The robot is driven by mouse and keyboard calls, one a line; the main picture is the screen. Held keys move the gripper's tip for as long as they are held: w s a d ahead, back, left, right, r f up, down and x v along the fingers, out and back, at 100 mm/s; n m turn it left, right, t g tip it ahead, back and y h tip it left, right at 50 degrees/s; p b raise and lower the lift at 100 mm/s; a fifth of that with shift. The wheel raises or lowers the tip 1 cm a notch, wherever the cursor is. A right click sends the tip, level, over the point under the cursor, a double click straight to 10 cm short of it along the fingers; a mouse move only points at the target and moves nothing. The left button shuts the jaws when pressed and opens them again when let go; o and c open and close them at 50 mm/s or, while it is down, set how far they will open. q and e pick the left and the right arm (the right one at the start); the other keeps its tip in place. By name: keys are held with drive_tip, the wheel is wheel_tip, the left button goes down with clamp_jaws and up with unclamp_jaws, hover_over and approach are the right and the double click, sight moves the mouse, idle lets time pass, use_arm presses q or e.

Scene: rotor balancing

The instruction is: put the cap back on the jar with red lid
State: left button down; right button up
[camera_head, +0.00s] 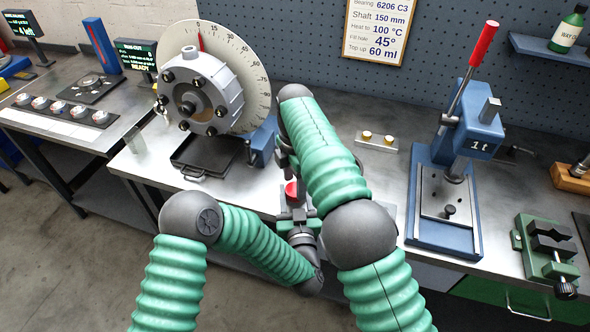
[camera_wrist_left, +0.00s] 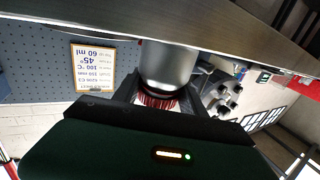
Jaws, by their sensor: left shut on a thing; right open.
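The red lid (camera_head: 291,190) shows between the jaws of my left gripper (camera_head: 296,213), near the front edge of the bench. In the left wrist view, which is upside down, the ribbed red lid (camera_wrist_left: 158,100) sits between the dark fingers of my left gripper (camera_wrist_left: 155,103). A smooth grey cylinder (camera_wrist_left: 168,62), apparently the jar, adjoins the lid; I cannot tell whether the lid is seated on it. My right gripper (camera_head: 286,157) is just behind the lid, mostly hidden by its green arm, with its jaws open.
A rotor housing with a dial (camera_head: 235,70) stands at the left, over a black tray (camera_head: 205,155). A small plate with two brass pieces (camera_head: 377,142) lies behind my right arm. A blue press (camera_head: 450,205) and a green vise (camera_head: 548,250) stand at the right.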

drive_tip(key=shift+f, duration=0.85)
clamp_jaws()
drive_tip(key=m, duration=0.6)
drive_tip(key=shift+m, duration=0.3)
drive_tip(key=shift+o, duration=1.3)
unclamp_jaws()
